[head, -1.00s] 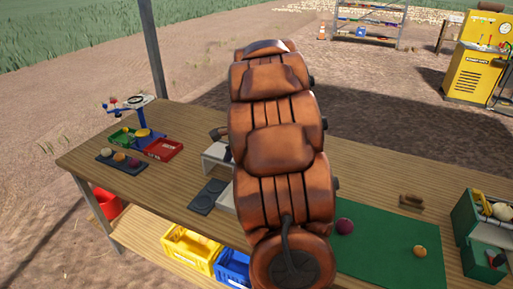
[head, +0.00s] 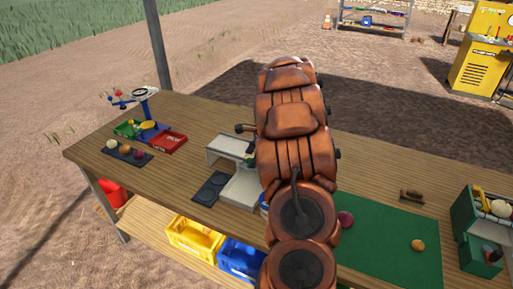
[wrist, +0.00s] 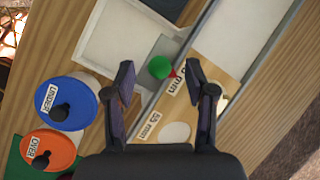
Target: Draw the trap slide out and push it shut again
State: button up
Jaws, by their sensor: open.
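In the wrist view, a round green knob (wrist: 159,67) sits between my gripper's (wrist: 160,72) two open fingertips, with a gap on each side. A small red pointer (wrist: 174,73) is beside it, on a grey rail. Whether this knob belongs to the trap slide, I cannot tell. A pale shallow tray (wrist: 125,36) lies left of the rail, and a wooden strip with millimetre labels (wrist: 150,125) runs alongside. In the head view, the pale grey device (head: 236,147) stands on the table, partly hidden by my arm.
Blue (wrist: 68,103) and orange (wrist: 48,149) lidded discs, marked UNDER and OVER, are close to the left finger. The head view shows a dark plate (head: 209,188), a red tray (head: 168,143), a green mat (head: 385,245) and a green box (head: 470,225) on the table.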

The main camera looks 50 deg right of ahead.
jog(key=shift+x, duration=0.75)
jog(key=shift+c, duration=0.2)
grip_shut()
jog(key=s+a+b, duration=0.2)
jog(key=a, duration=0.6)
jog(key=shift+s, duration=0.2)
dwell(0.8)
dwell(1.4)
